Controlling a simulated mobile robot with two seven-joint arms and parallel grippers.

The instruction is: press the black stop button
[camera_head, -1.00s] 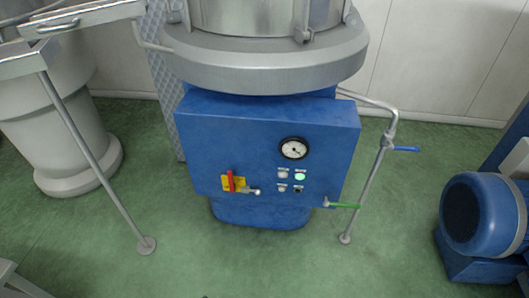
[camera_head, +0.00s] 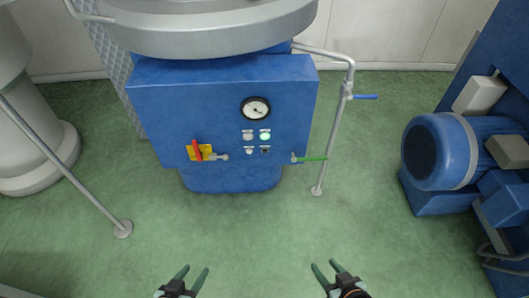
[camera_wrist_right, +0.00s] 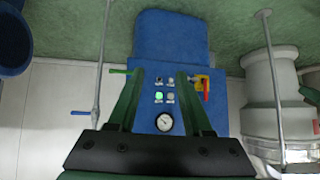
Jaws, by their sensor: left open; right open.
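The black stop button (camera_head: 265,150) is a small dark knob on the front of the blue machine cabinet (camera_head: 165,115), at the lower right of a small button group, below the lit green button (camera_head: 265,136). In the right wrist view, upside down, the button (camera_wrist_right: 159,80) shows small between the fingers. My left gripper (camera_head: 197,268) is open and empty at the bottom of the head view. My right gripper (camera_head: 324,264) is open and empty, lower right of the panel. Both are apart from the cabinet.
A round gauge (camera_head: 256,108) sits above the buttons. A red switch on a yellow plate (camera_head: 201,152) is to their left. A green-handled valve (camera_head: 311,158) sticks out at right, near a standing pipe (camera_head: 333,135). A blue motor (camera_head: 437,152) stands far right. Green floor in front is clear.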

